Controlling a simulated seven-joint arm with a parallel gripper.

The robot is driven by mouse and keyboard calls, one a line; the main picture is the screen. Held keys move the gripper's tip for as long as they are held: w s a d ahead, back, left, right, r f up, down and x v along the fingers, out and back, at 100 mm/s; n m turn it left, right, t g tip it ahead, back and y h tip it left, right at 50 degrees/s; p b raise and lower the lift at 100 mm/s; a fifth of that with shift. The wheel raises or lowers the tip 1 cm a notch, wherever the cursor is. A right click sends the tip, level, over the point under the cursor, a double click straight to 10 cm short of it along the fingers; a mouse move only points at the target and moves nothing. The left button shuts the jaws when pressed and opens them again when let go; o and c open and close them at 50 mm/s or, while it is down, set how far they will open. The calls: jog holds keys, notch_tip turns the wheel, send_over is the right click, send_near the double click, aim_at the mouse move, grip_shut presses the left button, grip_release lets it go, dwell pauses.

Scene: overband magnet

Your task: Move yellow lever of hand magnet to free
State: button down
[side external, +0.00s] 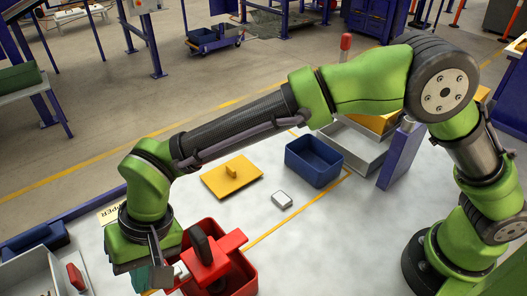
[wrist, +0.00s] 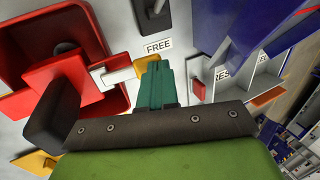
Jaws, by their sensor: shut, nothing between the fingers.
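The hand magnet (wrist: 75,72) is a red body with a black handle (wrist: 52,112), at the left of the wrist view. It also shows in the side view (side external: 222,258). A pale bar (wrist: 118,74) runs from it to the yellow lever tip (wrist: 147,62), just below the FREE label (wrist: 158,46). My gripper (wrist: 155,70) is shut, with teal fingers and nothing between them. Its fingertips overlap the yellow tip in the picture; I cannot tell if they touch. In the side view, my gripper (side external: 152,282) is low beside the magnet, and the lever tip is hidden.
The magnet is over a red bin (side external: 245,285). A grey tray (side external: 35,275) is at the left. A yellow plate (side external: 220,185), a white block (side external: 282,199) and a blue bin (side external: 313,168) are behind. A dark post (wrist: 152,15) rises beyond the label.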

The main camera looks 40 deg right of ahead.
jog(key=shift+d, duration=0.15)
dwell(0.3)
jog(key=shift+d+r, duration=0.25)
jog(key=shift+d, duration=0.4)
notch_tip(320, 180, up, 14)
jog(key=d, duration=0.1)
jog(key=shift+d, duration=0.2)
jog(key=shift+f, duration=0.1)
